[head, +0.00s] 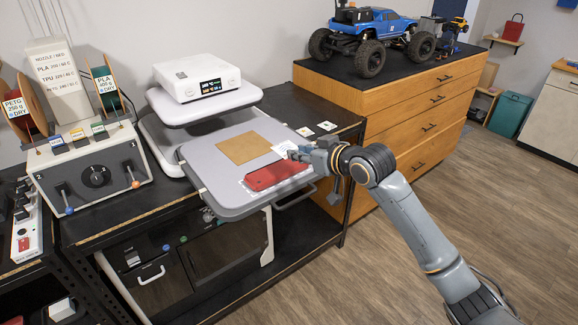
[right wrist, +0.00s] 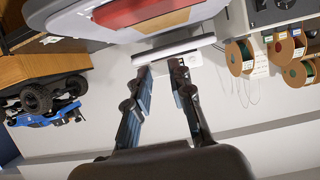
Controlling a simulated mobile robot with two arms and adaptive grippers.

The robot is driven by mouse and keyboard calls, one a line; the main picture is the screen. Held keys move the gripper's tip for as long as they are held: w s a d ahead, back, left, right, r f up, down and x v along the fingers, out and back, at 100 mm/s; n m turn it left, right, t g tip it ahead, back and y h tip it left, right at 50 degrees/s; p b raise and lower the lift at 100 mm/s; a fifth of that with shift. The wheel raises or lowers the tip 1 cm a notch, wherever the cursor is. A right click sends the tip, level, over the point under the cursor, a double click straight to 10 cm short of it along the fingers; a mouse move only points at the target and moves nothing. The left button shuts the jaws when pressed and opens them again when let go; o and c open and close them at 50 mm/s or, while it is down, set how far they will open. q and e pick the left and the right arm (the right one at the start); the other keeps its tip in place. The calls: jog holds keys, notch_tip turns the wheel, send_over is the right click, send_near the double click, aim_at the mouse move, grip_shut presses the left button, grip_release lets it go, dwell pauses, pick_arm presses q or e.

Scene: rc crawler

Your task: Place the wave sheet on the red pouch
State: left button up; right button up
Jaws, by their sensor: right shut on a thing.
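The wave sheet (head: 285,148), a small white sheet with faint marks, is at the tips of my right gripper (head: 300,153) in the head view. My right gripper is shut on it, at the right side of the grey press plate. The red pouch (head: 274,176) lies flat on that plate, just below and left of the gripper in the picture. In the right wrist view the gripper's fingers (right wrist: 161,70) show, but I cannot clearly make out the sheet there. The red pouch (right wrist: 128,12) shows at the top. My left gripper is not in view.
A tan square (head: 244,147) lies on the grey press plate (head: 205,158) beside the pouch. The white upper press with its display box (head: 200,78) stands behind. Two small white cards (head: 316,128) lie on the black bench. A blue crawler (head: 372,33) stands on the wooden drawers.

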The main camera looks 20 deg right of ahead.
jog(key=f, duration=0.2)
jog(key=w+a+f+p, duration=0.1)
jog(key=f, duration=0.1)
jog(key=w+a+f+p, duration=0.1)
jog(key=f, duration=0.1)
jog(key=shift+w+f, duration=0.2)
jog(key=shift+f, duration=0.15)
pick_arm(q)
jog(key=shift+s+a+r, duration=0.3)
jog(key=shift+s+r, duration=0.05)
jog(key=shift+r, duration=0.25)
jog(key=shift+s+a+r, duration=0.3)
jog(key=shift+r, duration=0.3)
pick_arm(e)
jog(key=shift+f, duration=0.2)
jog(key=shift+f, duration=0.2)
jog(key=o, duration=0.7)
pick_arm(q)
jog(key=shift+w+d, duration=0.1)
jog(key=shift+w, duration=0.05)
pick_arm(e)
jog(key=shift+o, duration=0.2)
jog(key=shift+r, duration=0.1)
